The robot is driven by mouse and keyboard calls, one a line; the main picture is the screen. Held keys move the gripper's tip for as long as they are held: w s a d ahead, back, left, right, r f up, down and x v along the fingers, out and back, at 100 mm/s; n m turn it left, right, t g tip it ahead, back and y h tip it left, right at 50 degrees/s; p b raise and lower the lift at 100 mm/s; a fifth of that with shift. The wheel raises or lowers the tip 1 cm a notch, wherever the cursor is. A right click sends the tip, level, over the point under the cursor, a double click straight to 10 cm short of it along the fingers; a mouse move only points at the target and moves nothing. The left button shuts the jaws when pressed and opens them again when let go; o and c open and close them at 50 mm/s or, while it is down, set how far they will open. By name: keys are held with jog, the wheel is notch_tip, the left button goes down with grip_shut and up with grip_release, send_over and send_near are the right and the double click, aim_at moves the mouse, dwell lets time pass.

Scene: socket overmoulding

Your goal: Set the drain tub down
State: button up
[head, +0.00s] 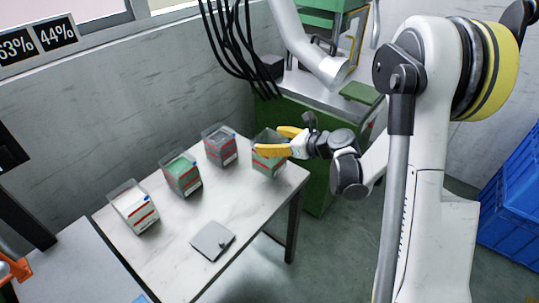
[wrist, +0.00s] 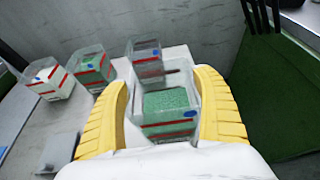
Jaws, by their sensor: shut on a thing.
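A clear open tub (head: 270,163) with red stripes and a blue mark is in my gripper (head: 272,141). In the wrist view this tub (wrist: 168,124) holds green granules and sits between the two yellow fingers of my gripper (wrist: 162,78), which are shut on its sides. The tub is upright at the far right corner of the white table (head: 258,206). I cannot tell whether its base touches the tabletop. No label naming it as the drain tub is readable.
Three similar tubs stand in a row on the table: one with white contents (head: 135,208), one with green (head: 182,175), one with grey or little (head: 219,146). A flat grey plate (head: 213,240) lies near the front edge. A green machine cabinet (head: 315,130) stands behind.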

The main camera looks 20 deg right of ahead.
aim_at(270, 168)
notch_tip(270, 168, down, 4)
jog(key=shift+w+f+b, duration=0.1)
jog(key=shift+f+b, duration=0.05)
jog(key=shift+b, duration=1.1)
jog(key=o, duration=1.4)
jog(key=shift+c, duration=0.2)
